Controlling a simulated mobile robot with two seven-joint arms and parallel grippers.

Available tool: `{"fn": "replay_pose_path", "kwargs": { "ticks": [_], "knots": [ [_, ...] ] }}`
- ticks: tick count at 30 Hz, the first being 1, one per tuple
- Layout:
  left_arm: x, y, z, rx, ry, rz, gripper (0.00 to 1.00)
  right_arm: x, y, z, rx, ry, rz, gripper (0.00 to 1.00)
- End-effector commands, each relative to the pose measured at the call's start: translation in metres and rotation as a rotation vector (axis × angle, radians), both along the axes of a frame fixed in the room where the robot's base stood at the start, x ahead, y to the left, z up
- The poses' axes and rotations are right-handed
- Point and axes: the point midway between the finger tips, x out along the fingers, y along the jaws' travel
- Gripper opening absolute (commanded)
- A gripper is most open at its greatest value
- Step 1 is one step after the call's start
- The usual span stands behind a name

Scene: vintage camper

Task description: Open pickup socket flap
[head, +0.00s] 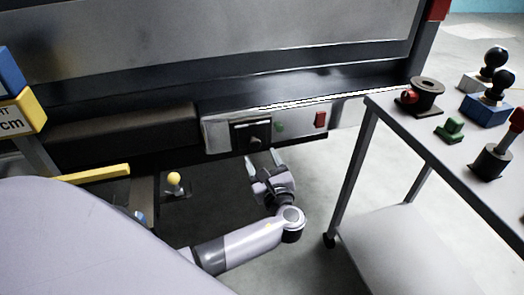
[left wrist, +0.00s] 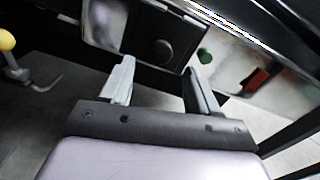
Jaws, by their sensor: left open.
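The pickup's rear bumper panel (head: 218,131) is pale metal and holds a dark square socket flap (head: 250,132). In the left wrist view the dark flap (left wrist: 163,42) lies beyond my fingertips, with a round dark shape on it. It looks closed, but I cannot be sure. My left gripper (head: 263,160) is open and empty just below the flap, its two fingers pointing up toward it. In the left wrist view the fingers (left wrist: 159,72) stand apart with the flap between and beyond their tips; no contact shows. My right gripper is not in view.
A green button (head: 280,127) and a red light (head: 320,119) sit right of the flap. A yellow-topped tow ball (head: 174,178) stands left of my arm. A grey trolley (head: 385,118) with several small items is at right. Yellow-and-blue blocks (head: 20,110) are at left.

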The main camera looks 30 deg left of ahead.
Motion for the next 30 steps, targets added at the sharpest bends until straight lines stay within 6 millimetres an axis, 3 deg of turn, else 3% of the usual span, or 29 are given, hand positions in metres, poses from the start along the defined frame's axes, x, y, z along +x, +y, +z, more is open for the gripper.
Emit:
{"fn": "replay_pose_path", "kwargs": {
  "ticks": [9,19,24,25,30],
  "knots": [
    [0.027,0.031,-0.001,-0.002,-0.002,0.000,0.61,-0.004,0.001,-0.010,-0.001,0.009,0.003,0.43],
    [0.030,0.034,0.000,-0.004,-0.002,0.000,0.61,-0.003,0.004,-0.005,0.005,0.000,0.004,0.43],
    [0.029,0.034,0.000,-0.003,-0.001,-0.001,0.06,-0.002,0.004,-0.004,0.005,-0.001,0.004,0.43],
    [0.029,0.034,0.000,-0.003,-0.001,-0.001,0.00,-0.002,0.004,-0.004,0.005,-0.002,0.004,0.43],
    [0.030,0.034,0.000,-0.006,0.001,-0.001,0.00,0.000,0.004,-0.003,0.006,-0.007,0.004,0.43]
  ]
}}
